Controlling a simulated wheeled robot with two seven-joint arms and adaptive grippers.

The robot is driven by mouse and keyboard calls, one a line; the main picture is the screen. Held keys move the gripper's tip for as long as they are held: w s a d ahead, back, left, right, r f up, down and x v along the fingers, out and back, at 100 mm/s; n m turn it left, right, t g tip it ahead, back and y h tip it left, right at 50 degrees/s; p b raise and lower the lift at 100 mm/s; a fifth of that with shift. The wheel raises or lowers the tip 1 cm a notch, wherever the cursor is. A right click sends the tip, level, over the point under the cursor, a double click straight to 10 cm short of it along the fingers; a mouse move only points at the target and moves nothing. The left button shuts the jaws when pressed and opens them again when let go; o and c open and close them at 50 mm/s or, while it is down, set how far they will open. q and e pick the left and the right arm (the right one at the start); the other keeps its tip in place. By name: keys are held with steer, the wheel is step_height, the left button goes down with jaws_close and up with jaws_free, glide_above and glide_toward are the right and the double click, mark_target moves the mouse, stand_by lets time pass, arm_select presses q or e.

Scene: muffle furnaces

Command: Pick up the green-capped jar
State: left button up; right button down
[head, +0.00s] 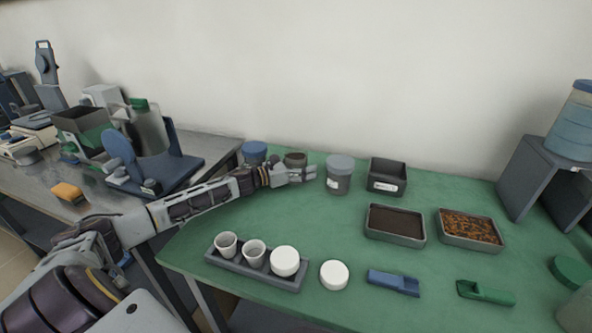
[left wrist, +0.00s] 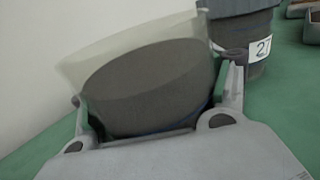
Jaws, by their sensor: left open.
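My left gripper (head: 307,173) is open at the back of the green table. In the left wrist view its fingers (left wrist: 155,90) stand on either side of a translucent jar (left wrist: 150,85) with grey-brown contents. I cannot tell whether they touch it. This seems to be the brown-topped jar (head: 295,158) in the head view, partly hidden by the gripper; no green cap shows on it. A green round lid (head: 573,270) shows at the right edge, by a cut-off pale jar (head: 577,312). A bottle with a green cap (head: 138,103) stands on the left bench. My right gripper is not in view.
A grey-lidded jar (head: 340,172), labelled 27 in the wrist view (left wrist: 262,47), stands close right of the gripper. A blue-lidded jar (head: 255,152) is to its left. Dark box (head: 387,177), two filled trays, a cup rack (head: 292,283) and scoops occupy the table.

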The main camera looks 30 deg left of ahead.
arm_select(q)
steer(key=shift+c, duration=0.3)
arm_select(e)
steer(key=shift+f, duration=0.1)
arm_select(q)
steer(key=c, duration=0.8)
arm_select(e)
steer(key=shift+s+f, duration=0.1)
arm_select(q)
steer(key=shift+r, duration=0.15)
